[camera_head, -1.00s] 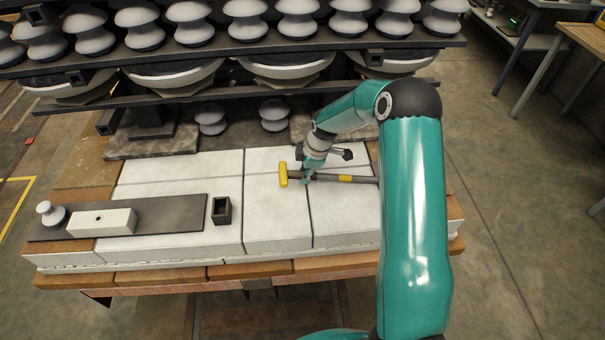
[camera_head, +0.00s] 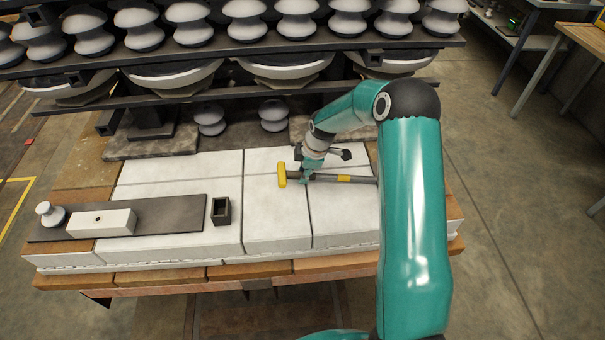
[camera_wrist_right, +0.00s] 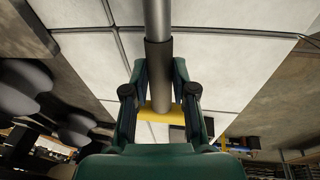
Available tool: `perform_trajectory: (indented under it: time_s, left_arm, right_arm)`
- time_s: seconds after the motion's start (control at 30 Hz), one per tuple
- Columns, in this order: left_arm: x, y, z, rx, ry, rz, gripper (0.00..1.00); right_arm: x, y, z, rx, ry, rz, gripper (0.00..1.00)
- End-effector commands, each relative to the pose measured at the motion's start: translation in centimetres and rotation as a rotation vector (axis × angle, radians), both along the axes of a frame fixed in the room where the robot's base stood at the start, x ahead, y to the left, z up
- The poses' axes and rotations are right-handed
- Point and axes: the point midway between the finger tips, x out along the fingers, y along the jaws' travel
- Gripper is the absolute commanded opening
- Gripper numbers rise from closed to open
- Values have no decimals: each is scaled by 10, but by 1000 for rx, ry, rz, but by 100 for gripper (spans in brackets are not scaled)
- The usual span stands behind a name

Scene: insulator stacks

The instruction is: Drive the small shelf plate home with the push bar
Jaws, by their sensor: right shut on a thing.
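The push bar (camera_head: 328,178) is a grey rod with a yellow crosspiece at its left end and a yellow band further right. It lies along the white blocks, partly hidden behind my right arm. My right gripper (camera_head: 306,178) is shut on the bar near the yellow crosspiece. In the right wrist view the bar (camera_wrist_right: 158,60) runs between the two fingers of the gripper (camera_wrist_right: 160,95). A dark flat plate (camera_head: 165,212) at the left carries a white block with a hole; I cannot tell whether it is the small shelf plate. My left gripper is not in view.
A small dark square socket (camera_head: 221,211) stands right of the dark plate. A small grey insulator (camera_head: 50,214) stands at the plate's left end. Shelves of insulators (camera_head: 240,65) overhang the back. White blocks (camera_head: 275,225) in front of the bar are clear.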

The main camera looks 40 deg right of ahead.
Motion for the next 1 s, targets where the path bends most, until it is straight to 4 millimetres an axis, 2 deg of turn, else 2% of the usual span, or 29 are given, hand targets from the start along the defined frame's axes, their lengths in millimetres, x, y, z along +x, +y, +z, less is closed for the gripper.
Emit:
perform_trajectory:
  time_s: [0.77, 1.0]
  left_arm:
    - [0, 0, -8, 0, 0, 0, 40]
    - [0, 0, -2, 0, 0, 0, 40]
  right_arm:
    - [19, 23, 1, -1, -3, 0, 0]
    - [19, 23, 12, -2, -5, -1, 0]
